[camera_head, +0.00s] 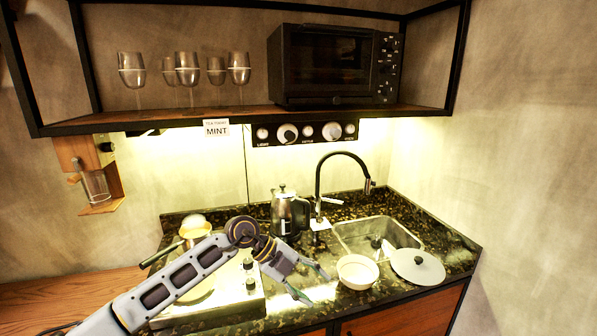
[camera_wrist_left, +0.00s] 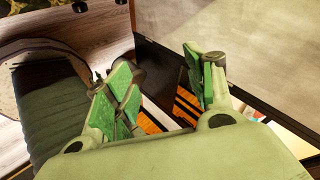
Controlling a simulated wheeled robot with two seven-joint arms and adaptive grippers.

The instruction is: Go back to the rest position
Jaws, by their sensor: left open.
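My left gripper (camera_head: 313,287) hangs over the front of the counter, left of the white bowl, with its fingers apart and nothing between them. In the left wrist view the green-padded fingers (camera_wrist_left: 165,80) stand open and empty. My left arm reaches in from the lower left across the white stove. My right gripper does not show.
The dark speckled counter (camera_head: 440,240) holds a kettle (camera_head: 284,214), a white bowl (camera_head: 357,271), a grey round lid (camera_head: 417,266) and a sink (camera_head: 350,238). A pot (camera_head: 194,228) stands at the stove (camera_head: 235,300). A shelf (camera_head: 215,113) with glasses and an oven (camera_head: 335,65) hangs above.

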